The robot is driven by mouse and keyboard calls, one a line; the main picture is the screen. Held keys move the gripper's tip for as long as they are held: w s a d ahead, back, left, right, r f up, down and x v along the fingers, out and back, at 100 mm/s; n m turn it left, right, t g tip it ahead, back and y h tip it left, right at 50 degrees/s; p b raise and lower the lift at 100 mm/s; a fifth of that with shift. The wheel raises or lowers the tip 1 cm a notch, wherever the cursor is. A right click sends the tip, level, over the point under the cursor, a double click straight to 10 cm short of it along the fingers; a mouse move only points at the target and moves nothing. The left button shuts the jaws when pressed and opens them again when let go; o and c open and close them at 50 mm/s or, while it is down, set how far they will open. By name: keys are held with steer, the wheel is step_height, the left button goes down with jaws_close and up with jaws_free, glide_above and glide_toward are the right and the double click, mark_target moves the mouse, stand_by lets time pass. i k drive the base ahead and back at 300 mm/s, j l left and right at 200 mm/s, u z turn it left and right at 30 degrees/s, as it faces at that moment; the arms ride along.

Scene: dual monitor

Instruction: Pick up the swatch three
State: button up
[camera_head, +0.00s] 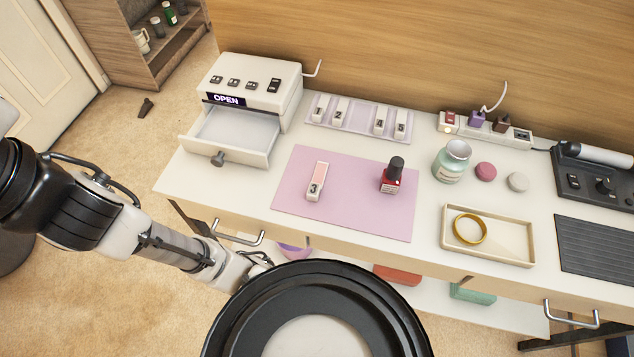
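Swatch three (318,178) is a small pale block with a pink upper part and the number 3 on its lower end. It lies on the left part of the pink mat (350,219), with clear mat around it. My arm comes in from the left, in front of the table, and runs behind a black round part of my own body at the bottom. My gripper's fingers cannot be made out, and nothing of mine touches the swatch.
A red nail polish bottle (391,177) stands right of the swatch. Behind are a swatch rack (361,123) with other numbered swatches and a white machine (252,90) with its drawer (228,140) open. A tray (499,238) with a gold ring (470,229) lies right.

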mark_target(315, 188)
steer(key=l+u, duration=0.35)
steer(key=l, duration=0.15)
steer(key=l+u, duration=0.35)
steer(key=l, duration=0.2)
steer(key=k, duration=0.05)
